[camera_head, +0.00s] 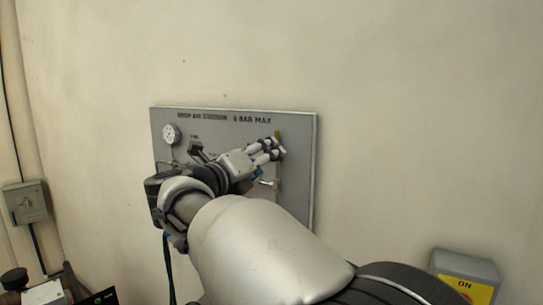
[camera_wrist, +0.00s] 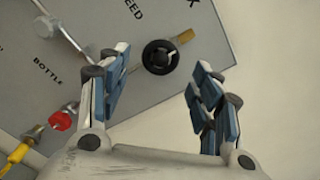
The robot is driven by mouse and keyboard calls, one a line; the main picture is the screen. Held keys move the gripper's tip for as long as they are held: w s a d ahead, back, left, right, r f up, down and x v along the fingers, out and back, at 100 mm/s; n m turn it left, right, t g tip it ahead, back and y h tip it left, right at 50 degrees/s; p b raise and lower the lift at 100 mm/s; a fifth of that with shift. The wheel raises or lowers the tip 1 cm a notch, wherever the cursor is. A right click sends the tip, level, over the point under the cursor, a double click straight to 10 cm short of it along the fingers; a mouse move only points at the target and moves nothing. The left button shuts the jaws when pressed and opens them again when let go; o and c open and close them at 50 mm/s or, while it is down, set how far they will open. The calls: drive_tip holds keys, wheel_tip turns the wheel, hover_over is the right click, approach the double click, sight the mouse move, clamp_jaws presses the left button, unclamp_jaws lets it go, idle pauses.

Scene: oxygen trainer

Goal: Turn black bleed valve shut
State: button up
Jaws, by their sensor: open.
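The black bleed valve (camera_wrist: 160,57) is a round black knob with a pale mark on its face, in the upper middle of the wrist view. A brass stub (camera_wrist: 186,36) shows beside it, and part of the printed word ending "EED" is next to it. My gripper (camera_wrist: 161,62) is open and empty, with one finger on each side of the knob in the picture; I cannot tell how far off the knob is. In the head view my gripper (camera_head: 276,148) is over the right part of the grey panel (camera_head: 300,121) and hides the knob.
A pressure gauge (camera_head: 171,134) is on the panel's upper left. A red fitting (camera_wrist: 62,120) with a yellow hose end (camera_wrist: 17,153) sits near the left finger in the wrist view, below the "BOTTLE" label. A grey switch box (camera_head: 25,202) and a yellow "ON" box (camera_head: 467,281) stand apart.

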drive_tip(key=v, duration=0.6)
drive_tip(key=shift+s, duration=0.15)
drive_tip(key=w+d+r+n+t+y, duration=0.25)
drive_tip(key=r+n+y, duration=0.35)
drive_tip(key=n, duration=0.3)
drive_tip(key=s+d+f+n+g, duration=0.4)
drive_tip(key=s+d+f+n, duration=0.3)
drive_tip(key=s+f, duration=0.4)
drive_tip(key=s+d+f+n+g+y, duration=0.1)
drive_tip(key=s+d+f+n+g, duration=0.4)
drive_tip(key=s+f, duration=0.6)
drive_tip(key=s+d+f+n+g, duration=0.5)
drive_tip(key=s+d+f+n, duration=0.4)
drive_tip(key=s, duration=0.5)
wheel_tip(320, 180, down, 3)
drive_tip(key=shift+d+r+n+y, duration=0.1)
drive_tip(key=shift+d+n+y, duration=0.25)
drive_tip(key=shift+n, duration=0.75)
